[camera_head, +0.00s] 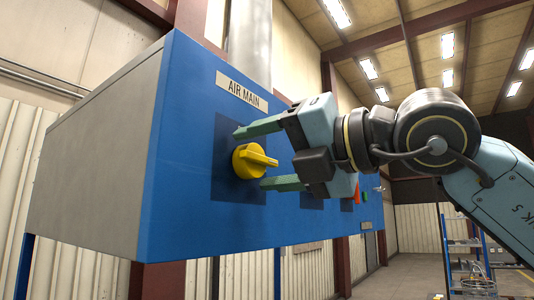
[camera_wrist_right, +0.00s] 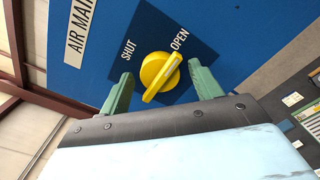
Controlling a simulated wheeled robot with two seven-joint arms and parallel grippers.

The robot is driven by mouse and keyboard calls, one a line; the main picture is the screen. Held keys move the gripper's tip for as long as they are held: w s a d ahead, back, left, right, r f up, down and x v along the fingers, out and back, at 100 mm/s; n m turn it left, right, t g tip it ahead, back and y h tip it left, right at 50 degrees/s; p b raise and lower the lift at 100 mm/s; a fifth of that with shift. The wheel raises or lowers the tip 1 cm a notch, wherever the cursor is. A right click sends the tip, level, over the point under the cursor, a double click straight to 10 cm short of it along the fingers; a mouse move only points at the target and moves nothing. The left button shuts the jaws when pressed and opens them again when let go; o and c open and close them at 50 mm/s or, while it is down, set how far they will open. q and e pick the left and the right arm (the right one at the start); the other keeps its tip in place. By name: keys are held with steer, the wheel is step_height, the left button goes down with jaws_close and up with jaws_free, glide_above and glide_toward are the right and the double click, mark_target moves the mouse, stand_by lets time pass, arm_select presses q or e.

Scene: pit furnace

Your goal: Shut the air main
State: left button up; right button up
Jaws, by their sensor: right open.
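The air main is a yellow rotary knob (camera_head: 252,160) on a dark square of a blue panel, under a plate reading AIR MAIN (camera_head: 242,92). In the right wrist view the knob (camera_wrist_right: 160,78) has SHUT printed at its upper left and OPEN at its upper right. The pale mark on its handle points towards OPEN. My right gripper (camera_head: 250,157) is open, with one green finger above the knob and one below it in the head view. In the wrist view the fingers stand at either side of it; I cannot tell whether they touch. My left gripper is not in view.
The blue cabinet (camera_head: 168,231) has a grey side (camera_head: 95,165) at left. A red control (camera_head: 357,192) and a green one (camera_head: 364,196) sit further along its face, beyond my right gripper. A shelf rack (camera_head: 466,262) stands far back at right, with open floor before it.

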steer(key=shift+c, duration=0.3)
steer(key=c, duration=0.9)
